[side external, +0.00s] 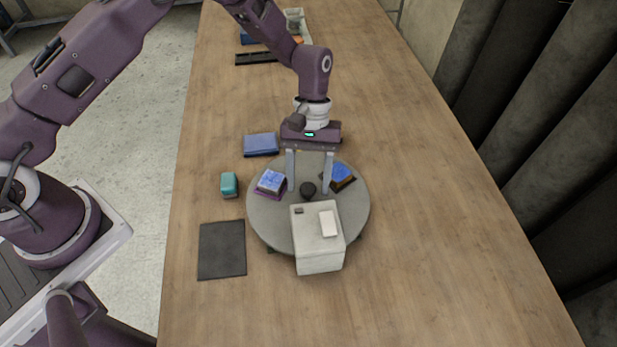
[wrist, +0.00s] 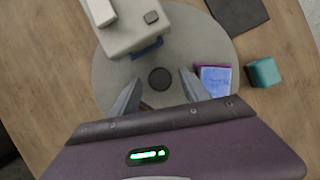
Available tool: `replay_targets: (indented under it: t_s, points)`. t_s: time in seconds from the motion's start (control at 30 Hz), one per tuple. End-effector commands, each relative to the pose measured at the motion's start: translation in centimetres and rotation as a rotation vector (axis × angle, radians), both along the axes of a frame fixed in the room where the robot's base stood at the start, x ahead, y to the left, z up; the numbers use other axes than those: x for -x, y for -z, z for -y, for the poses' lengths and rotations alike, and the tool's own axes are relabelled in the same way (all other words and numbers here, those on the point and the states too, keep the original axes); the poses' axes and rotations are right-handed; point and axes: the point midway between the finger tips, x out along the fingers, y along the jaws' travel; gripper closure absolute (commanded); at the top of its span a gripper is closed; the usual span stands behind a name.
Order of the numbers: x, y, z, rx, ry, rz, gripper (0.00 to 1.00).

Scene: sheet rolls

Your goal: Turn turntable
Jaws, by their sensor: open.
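The turntable (side external: 270,222) is a round grey disc on the wooden table, with a dark round knob (side external: 308,189) at its middle. The turntable also shows in the wrist view (wrist: 106,88), with the knob (wrist: 159,79) just ahead of the fingertips. On the disc are a pale grey box (side external: 318,240) with a white panel, a blue and purple block (side external: 270,183) at left, and a blue block with a dark and orange base (side external: 342,176) at right. My gripper (side external: 308,190) is open above the disc, one finger on each side of the knob, apparently not touching it.
A teal block (side external: 229,184), a dark square mat (side external: 222,250) and a blue flat box (side external: 261,144) lie left of and behind the turntable. A dark bar (side external: 257,58) and a tray (side external: 297,22) are at the far end. The table right of the turntable is clear.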

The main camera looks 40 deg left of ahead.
Motion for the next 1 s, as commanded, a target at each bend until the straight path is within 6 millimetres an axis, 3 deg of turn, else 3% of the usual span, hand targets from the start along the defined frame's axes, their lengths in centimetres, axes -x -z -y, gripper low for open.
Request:
replay_targets:
  t_s: [0.13, 0.4, 1.0]
  points:
    - [-0.01, -0.04, -0.01, 0.0, 0.0, 0.0, 0.48]
    - [-0.03, -0.06, -0.02, -0.001, 0.0, 0.001, 1.0]
    - [-0.07, -0.12, -0.04, 0.0, 0.0, 0.001, 1.0]
